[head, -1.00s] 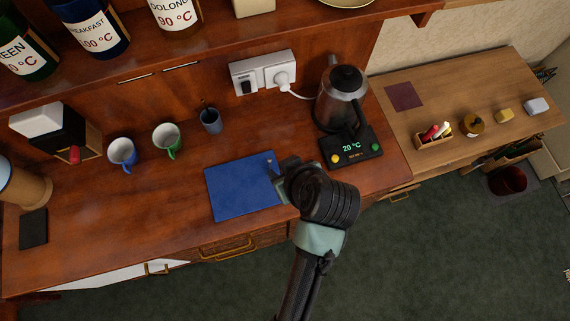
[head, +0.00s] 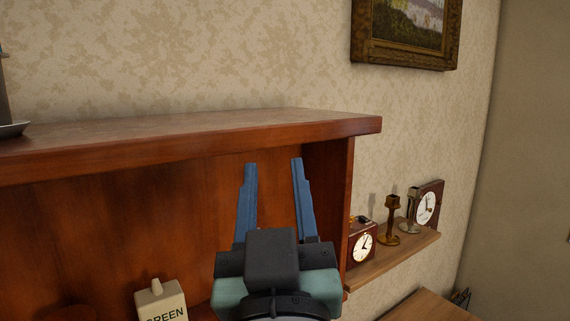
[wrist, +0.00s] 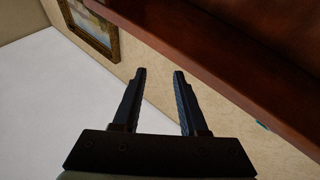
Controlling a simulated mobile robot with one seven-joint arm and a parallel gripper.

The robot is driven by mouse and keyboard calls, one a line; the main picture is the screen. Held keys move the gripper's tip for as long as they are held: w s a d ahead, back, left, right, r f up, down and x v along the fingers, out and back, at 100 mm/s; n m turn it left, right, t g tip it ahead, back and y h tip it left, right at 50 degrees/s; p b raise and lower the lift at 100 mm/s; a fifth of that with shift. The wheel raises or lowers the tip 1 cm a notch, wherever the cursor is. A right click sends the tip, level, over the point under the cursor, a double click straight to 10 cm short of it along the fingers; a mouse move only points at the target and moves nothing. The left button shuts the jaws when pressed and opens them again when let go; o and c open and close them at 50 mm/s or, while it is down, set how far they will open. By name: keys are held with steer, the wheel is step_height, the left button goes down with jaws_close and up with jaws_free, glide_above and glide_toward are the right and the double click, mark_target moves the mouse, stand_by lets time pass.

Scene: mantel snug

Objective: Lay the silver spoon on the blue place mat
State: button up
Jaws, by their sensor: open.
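My gripper (head: 273,163) is raised in front of the wooden shelf unit in the head view, its two blue fingers apart and pointing up. It also shows in the wrist view (wrist: 160,71), with nothing between the fingers. Neither the silver spoon nor the blue place mat is in view now.
The wooden top board (head: 190,136) runs above and behind the fingers. A small shelf (head: 395,258) at the right holds a clock (head: 361,247), candlesticks (head: 391,220) and another clock (head: 427,207). A tea canister (head: 162,308) stands at lower left. A framed picture (head: 405,35) hangs above.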

steer(key=s+d+r+m+t+h, duration=0.1)
steer(key=s+r+m+t, duration=0.1)
steer(key=s+r+t, duration=0.2)
steer(key=s+r, duration=0.3)
steer(key=r, duration=0.4)
steer(key=shift+s+t+h, duration=0.25)
steer(key=shift+t+h, duration=0.05)
